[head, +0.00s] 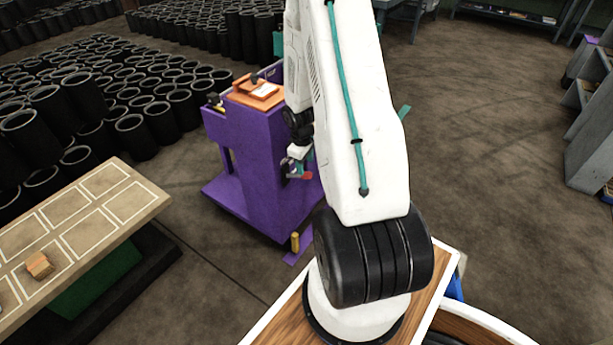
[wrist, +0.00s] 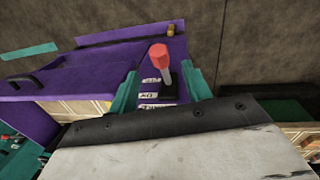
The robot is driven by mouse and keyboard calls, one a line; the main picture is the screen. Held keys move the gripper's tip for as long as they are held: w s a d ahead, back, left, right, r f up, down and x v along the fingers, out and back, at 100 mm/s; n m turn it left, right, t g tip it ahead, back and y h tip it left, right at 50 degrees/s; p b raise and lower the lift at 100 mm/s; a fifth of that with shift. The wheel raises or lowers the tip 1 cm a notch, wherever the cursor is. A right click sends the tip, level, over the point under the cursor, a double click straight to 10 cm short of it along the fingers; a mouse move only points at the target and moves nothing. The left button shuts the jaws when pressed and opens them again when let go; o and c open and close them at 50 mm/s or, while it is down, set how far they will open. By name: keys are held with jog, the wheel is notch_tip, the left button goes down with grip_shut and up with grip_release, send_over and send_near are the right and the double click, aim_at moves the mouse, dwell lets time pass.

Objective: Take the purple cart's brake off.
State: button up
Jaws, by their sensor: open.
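The purple cart (head: 240,150) stands on the floor left of my arm in the head view, and its purple body (wrist: 35,130) fills the left of the wrist view. The red knob also shows low beside the cart in the head view (head: 308,176). My gripper (wrist: 160,82) is open, with its teal fingers on either side of the lever in the picture. I cannot tell whether a finger touches it. My wrist partly hides the cart's side.
An orange tray (head: 258,92) lies on the cart's top. A short yellow post (head: 295,241) stands at the cart's foot. A table with white outlined squares (head: 90,215) holds a small wooden block (head: 39,265) at left. Black sleeves (head: 140,137) crowd the back left.

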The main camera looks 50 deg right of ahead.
aim_at(307, 176)
jog(key=f, duration=0.5)
jog(key=d+f, duration=0.1)
jog(key=f, duration=0.1)
jog(key=shift+f, duration=0.25)
grip_shut()
